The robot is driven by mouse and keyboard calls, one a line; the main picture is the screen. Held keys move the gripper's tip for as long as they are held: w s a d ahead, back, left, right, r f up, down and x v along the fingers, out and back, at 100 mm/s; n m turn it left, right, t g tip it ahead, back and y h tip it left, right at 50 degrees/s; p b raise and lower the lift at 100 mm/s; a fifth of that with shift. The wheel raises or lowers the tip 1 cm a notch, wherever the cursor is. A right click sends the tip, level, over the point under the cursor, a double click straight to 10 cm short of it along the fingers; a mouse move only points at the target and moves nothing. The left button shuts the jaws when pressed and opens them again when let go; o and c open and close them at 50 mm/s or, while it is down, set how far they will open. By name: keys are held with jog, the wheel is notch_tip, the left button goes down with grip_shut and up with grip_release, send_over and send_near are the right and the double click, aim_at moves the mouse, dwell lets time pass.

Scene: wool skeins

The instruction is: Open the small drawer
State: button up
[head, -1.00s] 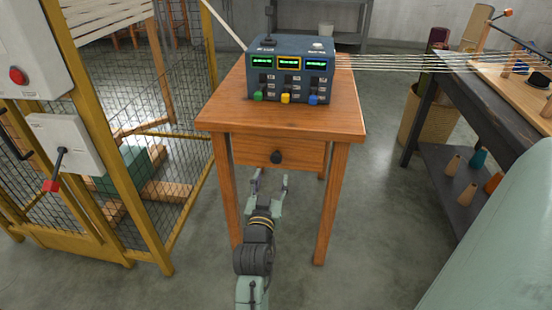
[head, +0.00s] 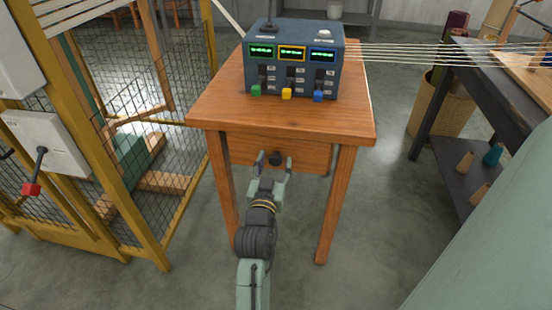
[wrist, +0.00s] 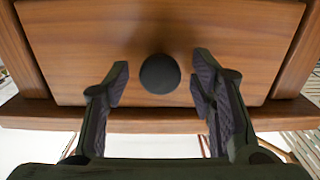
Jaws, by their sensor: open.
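The small drawer (head: 305,155) is set under the top of a wooden table, and its front looks flush with the frame. Its round dark knob (head: 275,158) sits at the middle of the front. In the wrist view the knob (wrist: 160,74) lies between the two fingertips, with a gap on each side. My gripper (head: 273,163) is open at the drawer front, its fingers on either side of the knob. It holds nothing. In the wrist view the drawer front (wrist: 215,30) fills the upper part.
A blue control box (head: 293,60) with screens and levers stands on the wooden table (head: 210,105). A yellow mesh cage (head: 125,140) is at the left. A dark workbench (head: 480,110) with cones on its shelf is at the right. White yarn strands run right from the box.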

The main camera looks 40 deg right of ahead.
jog(key=shift+c, duration=0.5)
grip_shut()
dwell(0.5)
